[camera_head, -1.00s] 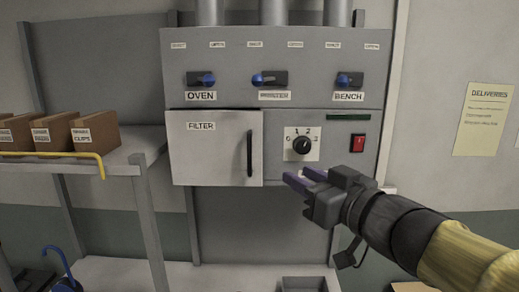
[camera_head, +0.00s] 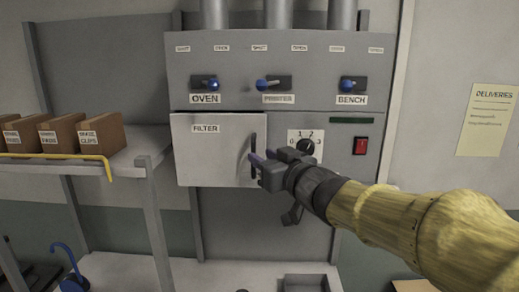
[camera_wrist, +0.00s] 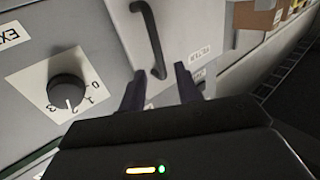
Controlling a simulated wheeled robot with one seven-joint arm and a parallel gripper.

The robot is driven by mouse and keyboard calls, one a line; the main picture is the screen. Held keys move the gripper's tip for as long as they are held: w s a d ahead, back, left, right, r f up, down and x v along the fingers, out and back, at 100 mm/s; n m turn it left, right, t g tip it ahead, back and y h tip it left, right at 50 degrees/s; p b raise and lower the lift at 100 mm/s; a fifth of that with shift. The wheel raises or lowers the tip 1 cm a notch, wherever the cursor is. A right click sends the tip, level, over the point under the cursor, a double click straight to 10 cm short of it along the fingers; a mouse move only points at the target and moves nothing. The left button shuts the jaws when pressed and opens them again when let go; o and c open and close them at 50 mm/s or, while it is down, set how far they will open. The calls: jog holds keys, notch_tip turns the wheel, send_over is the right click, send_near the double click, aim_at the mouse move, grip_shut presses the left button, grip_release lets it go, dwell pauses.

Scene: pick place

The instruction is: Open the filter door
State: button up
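The filter door (camera_head: 210,158) is a light grey panel labelled FILTER on the lower left of the wall cabinet. It seems slightly ajar at its right edge. Its dark vertical handle (camera_head: 253,152) is near that edge. My gripper (camera_head: 257,163) is at the handle's lower part in the head view. In the wrist view the door handle (camera_wrist: 152,40) runs down toward the space between the two dark fingers of my gripper (camera_wrist: 164,85). The fingers are apart, with the handle's lower end at or between their tips. Whether they touch it cannot be told.
A dial (camera_head: 306,146) and a red switch (camera_head: 360,146) are right of the door. Blue-knobbed levers (camera_head: 264,85) are above it. A shelf (camera_head: 140,146) with cardboard boxes (camera_head: 100,132) stands at left. A grey tray (camera_head: 305,282) lies below.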

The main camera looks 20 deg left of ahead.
aim_at(257, 153)
jog(key=shift+p+x, duration=0.4)
jog(key=shift+x, duration=1.4)
grip_shut()
